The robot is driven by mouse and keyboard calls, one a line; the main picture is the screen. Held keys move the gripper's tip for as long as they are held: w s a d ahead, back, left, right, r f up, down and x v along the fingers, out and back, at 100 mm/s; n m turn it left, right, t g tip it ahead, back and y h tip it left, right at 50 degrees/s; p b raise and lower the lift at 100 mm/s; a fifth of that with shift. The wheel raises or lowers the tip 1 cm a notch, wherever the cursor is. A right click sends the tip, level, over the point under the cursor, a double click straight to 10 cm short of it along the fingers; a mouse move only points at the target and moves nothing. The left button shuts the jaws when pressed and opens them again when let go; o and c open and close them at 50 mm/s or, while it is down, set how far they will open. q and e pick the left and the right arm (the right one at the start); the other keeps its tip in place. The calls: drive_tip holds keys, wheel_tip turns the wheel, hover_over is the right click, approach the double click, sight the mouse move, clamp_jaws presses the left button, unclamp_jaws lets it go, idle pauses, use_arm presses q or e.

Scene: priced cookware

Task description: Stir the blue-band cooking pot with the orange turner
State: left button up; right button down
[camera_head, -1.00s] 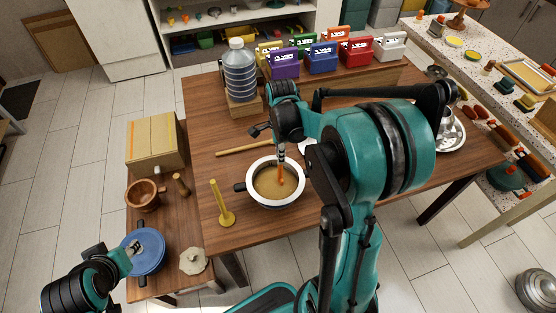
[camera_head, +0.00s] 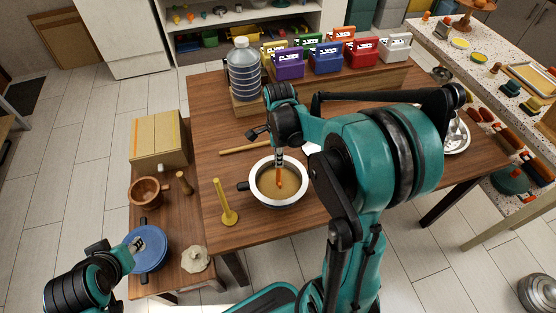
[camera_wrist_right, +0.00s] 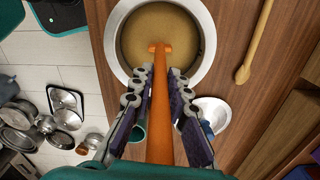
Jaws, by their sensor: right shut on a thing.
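The cooking pot (camera_head: 298,196) stands on the wooden table, with a white rim, a dark side handle and brown liquid inside. Its outer band is hardly visible from above. The orange turner (camera_head: 278,181) reaches down into the liquid. In the right wrist view the turner (camera_wrist_right: 161,95) runs between the fingers, its end in the pot (camera_wrist_right: 117,27). My right gripper (camera_wrist_right: 160,105) is shut on the turner above the pot; its fingers are small in the head view (camera_head: 281,150). My left gripper (camera_head: 138,243) is over a blue round lidded pot (camera_head: 152,258); its finger opening is unclear.
A yellow upright holder (camera_head: 226,205) stands left of the pot, and a wooden utensil (camera_head: 240,149) lies behind it. A large water bottle (camera_head: 243,70) and several coloured boxes (camera_head: 327,59) line the back. A wooden bowl (camera_head: 147,191) sits on the lower side table.

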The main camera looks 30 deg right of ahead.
idle(0.3)
wheel_tip(320, 180, up, 9)
drive_tip(key=p, duration=0.6)
drive_tip(key=shift+f+p, duration=0.2)
drive_tip(key=shift+p, duration=0.1)
wheel_tip(320, 180, up, 5)
drive_tip(key=p, duration=0.4)
idle(0.9)
